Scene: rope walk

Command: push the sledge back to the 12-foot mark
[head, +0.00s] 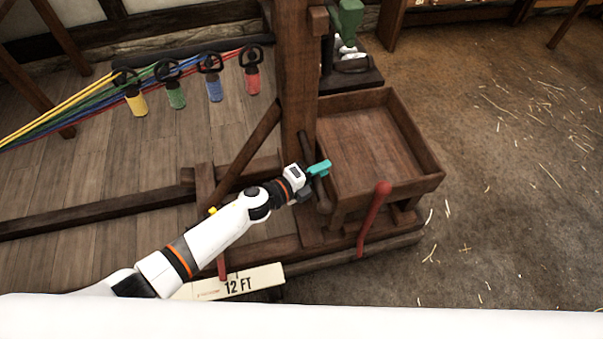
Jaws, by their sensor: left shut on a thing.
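The sledge (294,85) is a dark wooden frame with an upright post, a slanted brace and a shallow open tray at its right. My left gripper (316,178), with teal fingertips, is shut on the sledge's bar (321,198), a dark rounded wooden piece beside the post and the tray. The arm partly hides the frame's lower left. A pale board marked 12 FT (240,284) lies at the sledge's near side. A small red pointer (221,267) stands at the board's upper edge. My right gripper is not in view.
Yellow, green, blue and red strands run left from bobbin-like hooks (213,80) on the sledge. A red lever (374,218) rises at its near right. A dark rail (100,212) runs left over planks. The earthen floor (510,190) at right is clear except for straw.

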